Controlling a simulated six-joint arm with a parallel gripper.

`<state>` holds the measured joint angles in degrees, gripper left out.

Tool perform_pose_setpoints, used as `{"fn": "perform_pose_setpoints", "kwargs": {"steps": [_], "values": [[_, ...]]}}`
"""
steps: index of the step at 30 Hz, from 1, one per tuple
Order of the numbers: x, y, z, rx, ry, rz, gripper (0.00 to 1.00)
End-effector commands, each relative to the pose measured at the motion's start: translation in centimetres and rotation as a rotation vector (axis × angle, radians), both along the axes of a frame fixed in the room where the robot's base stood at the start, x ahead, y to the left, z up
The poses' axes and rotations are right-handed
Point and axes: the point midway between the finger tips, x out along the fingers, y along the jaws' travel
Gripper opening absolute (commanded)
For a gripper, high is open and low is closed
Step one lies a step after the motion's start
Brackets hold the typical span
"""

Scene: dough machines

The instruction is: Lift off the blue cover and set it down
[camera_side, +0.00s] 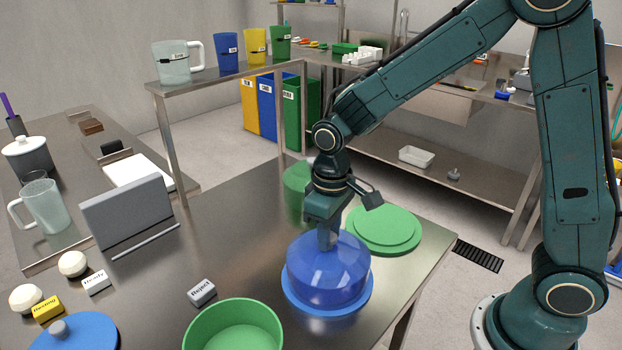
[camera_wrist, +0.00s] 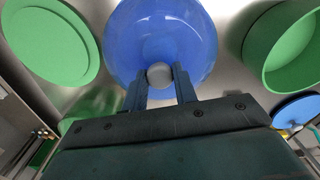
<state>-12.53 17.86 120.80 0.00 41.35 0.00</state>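The blue cover (camera_side: 327,268) is a shiny, see-through dome. It sits on a wider blue round base (camera_side: 329,309) near the right side of the steel table. In the wrist view the blue cover (camera_wrist: 190,35) fills the top middle, with a grey round knob (camera_wrist: 160,75) on it. My gripper (camera_side: 327,240) points straight down onto the top of the dome. In the wrist view its two fingers (camera_wrist: 160,80) stand on either side of the knob, with no clear gap. The far sides of the knob and fingers are hidden.
Beside the cover are a green round lid (camera_side: 385,229) behind right, an open green bowl (camera_side: 235,328) in front left and a green container (camera_side: 297,190) behind. A "Reject" sign (camera_side: 202,292) stands left. The table between that sign and the grey panel (camera_side: 128,212) is bare.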

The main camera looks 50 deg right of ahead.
Motion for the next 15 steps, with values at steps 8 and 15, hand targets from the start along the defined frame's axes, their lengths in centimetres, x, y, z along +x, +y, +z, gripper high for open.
{"fn": "perform_pose_setpoints", "kwargs": {"steps": [8, 15], "values": [[0.0, 0.0, 0.6, 0.0, -0.002, 0.0, 0.06], [0.0, 0.0, 1.6, 0.0, -0.001, 0.0, 0.06]]}}
